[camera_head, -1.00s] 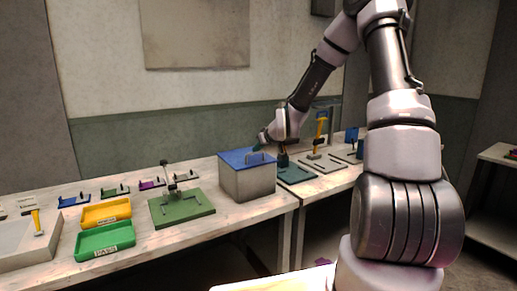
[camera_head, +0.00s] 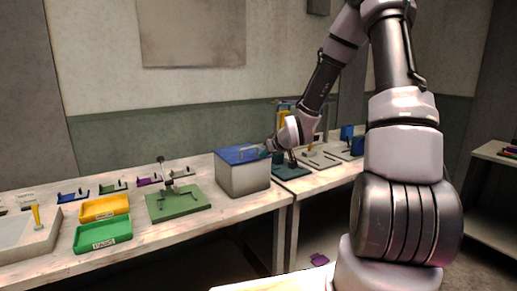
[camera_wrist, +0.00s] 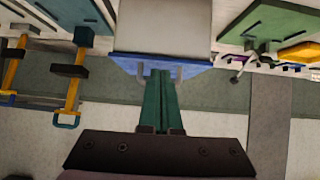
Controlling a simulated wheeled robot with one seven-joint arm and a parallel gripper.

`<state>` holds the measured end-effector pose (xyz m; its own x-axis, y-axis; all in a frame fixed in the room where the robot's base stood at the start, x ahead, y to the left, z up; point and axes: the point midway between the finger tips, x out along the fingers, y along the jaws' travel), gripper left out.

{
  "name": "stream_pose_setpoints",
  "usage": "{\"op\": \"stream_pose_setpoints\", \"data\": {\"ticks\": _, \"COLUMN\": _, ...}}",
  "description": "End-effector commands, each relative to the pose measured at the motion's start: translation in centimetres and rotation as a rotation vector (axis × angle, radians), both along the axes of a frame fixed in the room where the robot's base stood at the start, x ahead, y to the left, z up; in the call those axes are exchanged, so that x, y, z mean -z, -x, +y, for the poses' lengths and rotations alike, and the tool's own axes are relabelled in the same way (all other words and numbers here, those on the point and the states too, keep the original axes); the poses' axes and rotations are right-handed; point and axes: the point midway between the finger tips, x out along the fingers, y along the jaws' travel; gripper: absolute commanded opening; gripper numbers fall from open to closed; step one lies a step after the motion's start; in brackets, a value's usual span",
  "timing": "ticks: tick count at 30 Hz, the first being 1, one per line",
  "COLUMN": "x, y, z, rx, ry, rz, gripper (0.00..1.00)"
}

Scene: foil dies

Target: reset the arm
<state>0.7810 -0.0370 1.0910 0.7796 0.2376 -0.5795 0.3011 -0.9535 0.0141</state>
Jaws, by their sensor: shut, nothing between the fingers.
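My gripper shows in the wrist view (camera_wrist: 161,74) with its two green fingers together and nothing between them. In the head view my gripper (camera_head: 264,153) is at the right side of a grey box with a blue lid (camera_head: 240,182). In the wrist view the fingers overlap the edge of the blue lid (camera_wrist: 200,66) and its grey handle (camera_wrist: 143,76). I cannot tell whether they touch it. My arm reaches down from the upper right of the head view.
A green fixture plate (camera_head: 178,203), a yellow tray (camera_head: 104,208) and a green tray (camera_head: 103,236) stand left of the box on the bench. A dark teal fixture (camera_head: 291,172) stands to its right. A purple piece (camera_head: 319,259) lies on the floor. Open space lies before the bench.

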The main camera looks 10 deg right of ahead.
Motion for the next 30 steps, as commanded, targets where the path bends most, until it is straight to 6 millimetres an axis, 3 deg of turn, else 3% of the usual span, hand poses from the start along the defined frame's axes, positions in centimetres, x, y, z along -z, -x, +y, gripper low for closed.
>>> {"op": "stream_pose_setpoints", "data": {"ticks": 5, "x": -1.2, "y": 1.1, "z": -0.5, "rx": 0.016, "ry": 0.026, "rz": 0.026, "gripper": 0.0}}
{"op": "stream_pose_setpoints", "data": {"ticks": 8, "x": -3.3, "y": 2.3, "z": -1.2, "rx": 0.052, "ry": 0.055, "rz": 0.068, "gripper": 0.0}}
{"op": "stream_pose_setpoints", "data": {"ticks": 14, "x": -9.1, "y": 6.8, "z": -2.9, "rx": 0.173, "ry": 0.078, "rz": 0.162, "gripper": 0.0}}
{"op": "stream_pose_setpoints", "data": {"ticks": 20, "x": -15.0, "y": 13.0, "z": -3.6, "rx": 0.306, "ry": 0.022, "rz": 0.235, "gripper": 0.0}}
{"op": "stream_pose_setpoints", "data": {"ticks": 24, "x": -18.7, "y": 18.2, "z": -3.6, "rx": 0.388, "ry": -0.067, "rz": 0.281, "gripper": 0.0}}
{"op": "stream_pose_setpoints", "data": {"ticks": 30, "x": -22.2, "y": 25.7, "z": -2.9, "rx": 0.457, "ry": -0.233, "rz": 0.353, "gripper": 0.0}}
